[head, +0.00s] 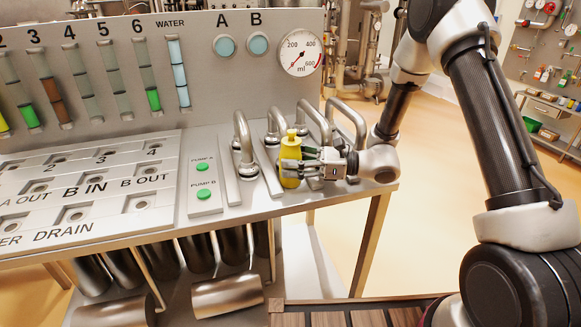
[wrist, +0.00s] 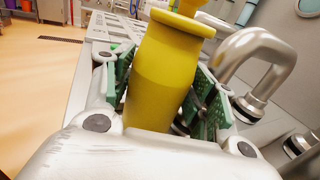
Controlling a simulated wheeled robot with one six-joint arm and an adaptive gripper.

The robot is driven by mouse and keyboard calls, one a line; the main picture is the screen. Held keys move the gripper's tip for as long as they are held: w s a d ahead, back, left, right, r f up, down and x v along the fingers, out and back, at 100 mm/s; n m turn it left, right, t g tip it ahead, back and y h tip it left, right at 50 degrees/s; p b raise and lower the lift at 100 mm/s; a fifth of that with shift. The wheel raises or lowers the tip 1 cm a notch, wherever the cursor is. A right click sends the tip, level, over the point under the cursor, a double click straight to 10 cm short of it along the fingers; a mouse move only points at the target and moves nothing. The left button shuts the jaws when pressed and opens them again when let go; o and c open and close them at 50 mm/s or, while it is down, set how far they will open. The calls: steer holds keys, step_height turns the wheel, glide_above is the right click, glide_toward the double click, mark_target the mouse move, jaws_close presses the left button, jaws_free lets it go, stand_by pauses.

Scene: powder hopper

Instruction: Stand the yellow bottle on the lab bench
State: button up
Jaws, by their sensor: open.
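The yellow bottle (head: 290,162) stands upright on the metal bench (head: 232,213) near its right end, in front of the curved metal spouts. It also fills the middle of the wrist view (wrist: 162,75), with its neck toward the top. My gripper (head: 303,165) reaches in from the right, low over the bench. In the wrist view my gripper (wrist: 160,95) has its green-padded fingers on both sides of the bottle. The fingers are open, and the bottle is between them. The bottle's base is hidden in the wrist view.
Curved metal spouts (head: 243,138) stand close behind the bottle; one curved pipe (wrist: 262,55) is close on the right in the wrist view. The pump button panel (head: 204,185) lies to the left. Metal cylinders (head: 227,296) sit below the bench. Open floor (head: 420,160) lies to the right.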

steer(key=shift+a, duration=0.35)
steer(key=c, duration=0.9)
steer(key=shift+c, duration=0.2)
steer(key=shift+r, duration=0.2)
